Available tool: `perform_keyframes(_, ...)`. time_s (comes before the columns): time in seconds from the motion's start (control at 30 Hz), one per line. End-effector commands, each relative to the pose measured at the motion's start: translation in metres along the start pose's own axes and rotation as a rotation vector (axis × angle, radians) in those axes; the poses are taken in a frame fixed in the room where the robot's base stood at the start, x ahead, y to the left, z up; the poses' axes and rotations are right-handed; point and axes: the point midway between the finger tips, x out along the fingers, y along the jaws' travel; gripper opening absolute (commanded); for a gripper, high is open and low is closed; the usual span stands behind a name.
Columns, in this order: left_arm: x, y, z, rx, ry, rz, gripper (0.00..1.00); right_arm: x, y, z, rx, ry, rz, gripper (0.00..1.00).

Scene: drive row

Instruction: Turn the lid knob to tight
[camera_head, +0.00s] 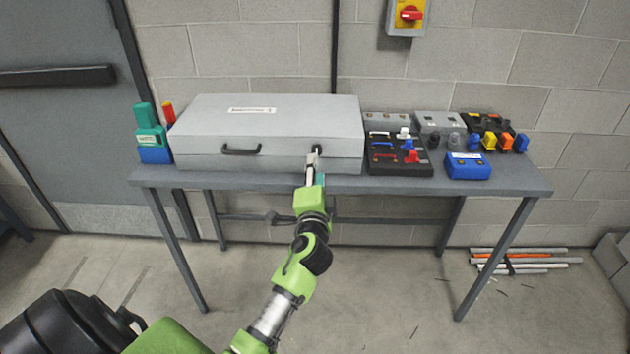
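A large grey case (215,125) with a closed lid lies on the table. A small dark lid knob (318,149) shows on the right part of its front, to the right of a black carry handle (241,150). The knob's marking and angle cannot be read.
The grey table (400,185) also carries a dark panel with coloured switches (400,160), a blue box (467,166) and green and blue items (150,140) left of the case. Pipes (520,260) lie on the floor at right. The floor in front is mostly clear.

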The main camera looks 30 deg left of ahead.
Motion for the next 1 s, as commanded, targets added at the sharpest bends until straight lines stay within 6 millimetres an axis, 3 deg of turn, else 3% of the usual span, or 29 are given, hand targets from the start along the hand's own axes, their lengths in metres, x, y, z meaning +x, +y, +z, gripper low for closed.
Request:
perform_keyframes(0.1, -0.021, 0.001, 0.000, -0.001, 0.000, 0.002, 0.37, 0.000, 0.000, 0.000, 0.000, 0.000, 0.000, 0.00)
perform_keyframes(0.3, -0.038, 0.000, 0.001, 0.001, -0.001, 0.000, 0.37, 0.000, 0.000, 0.000, 0.000, 0.000, 0.000, 0.00)
perform_keyframes(0.87, -0.040, 0.000, 0.000, 0.000, -0.001, 0.000, 0.37, 0.000, 0.000, 0.000, 0.000, 0.000, 0.000, 0.00)
perform_keyframes(1.0, -0.041, 0.021, 0.000, -0.005, 0.007, 0.041, 0.37, 0.000, 0.000, 0.000, 0.000, 0.000, 0.000, 0.00)
